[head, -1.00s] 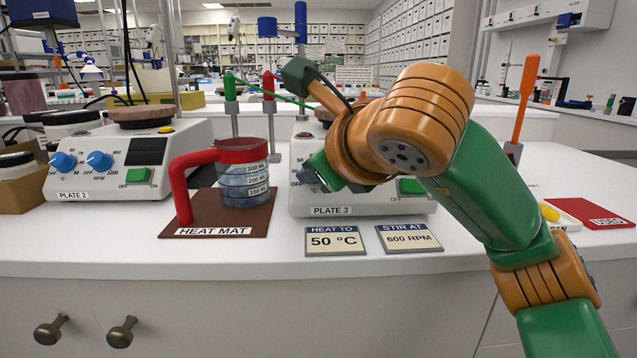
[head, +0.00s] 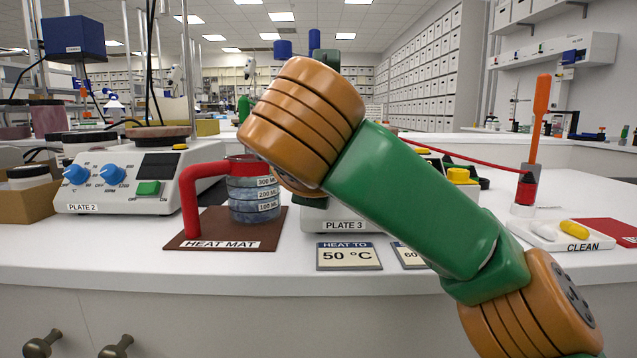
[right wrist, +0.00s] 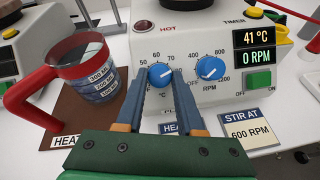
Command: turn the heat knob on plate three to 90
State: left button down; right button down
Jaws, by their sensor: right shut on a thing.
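Plate three (right wrist: 210,45) is a white hot plate with two blue knobs. In the head view, my right arm hides most of it, leaving its PLATE 3 label (head: 345,226). In the right wrist view, my right gripper (right wrist: 160,82) is shut on the left, heat knob (right wrist: 161,74), one finger on each side. The numbers 50 to 80 show around its top; I cannot read its pointer exactly. The stir knob (right wrist: 210,68) is to its right, untouched. The display (right wrist: 258,46) reads 41 °C and 0 RPM. My left gripper is not in view.
A red-handled beaker (head: 252,190) stands on the brown heat mat (head: 225,228), left of plate three. A card (head: 348,256) in front reads HEAT TO 50 °C; a stir card (right wrist: 248,128) reads 600 RPM. Plate 2 (head: 110,195) is further left. A clean tray (head: 560,240) is right.

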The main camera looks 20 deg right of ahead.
jog(key=m, duration=0.2)
jog(key=m+g+h, duration=0.1)
jog(key=m, duration=0.2)
jog(key=shift+w+a+g+p, duration=0.1)
jog(key=shift+a+g+p, duration=0.1)
jog(key=shift+g+p, duration=0.15)
jog(key=shift+m+h, duration=0.4)
jog(key=shift+m, duration=0.3)
jog(key=shift+r+m+g+p, duration=0.1)
jog(key=shift+m+g+p, duration=0.45)
jog(key=shift+m, duration=0.35)
jog(key=shift+w+m+g+h+p, duration=0.15)
jog(key=shift+m+g+p, duration=0.15)
jog(key=shift+m+p, duration=0.45)
jog(key=shift+m+g+h+p, duration=0.15)
jog(key=shift+m+g+p, duration=0.2)
jog(key=shift+m, duration=0.7)
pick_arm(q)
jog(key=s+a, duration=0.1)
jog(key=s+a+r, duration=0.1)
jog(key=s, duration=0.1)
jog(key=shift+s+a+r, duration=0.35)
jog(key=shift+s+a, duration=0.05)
pick_arm(e)
jog(key=shift+m, duration=0.3)
jog(key=c, duration=0.5)
grip_release()
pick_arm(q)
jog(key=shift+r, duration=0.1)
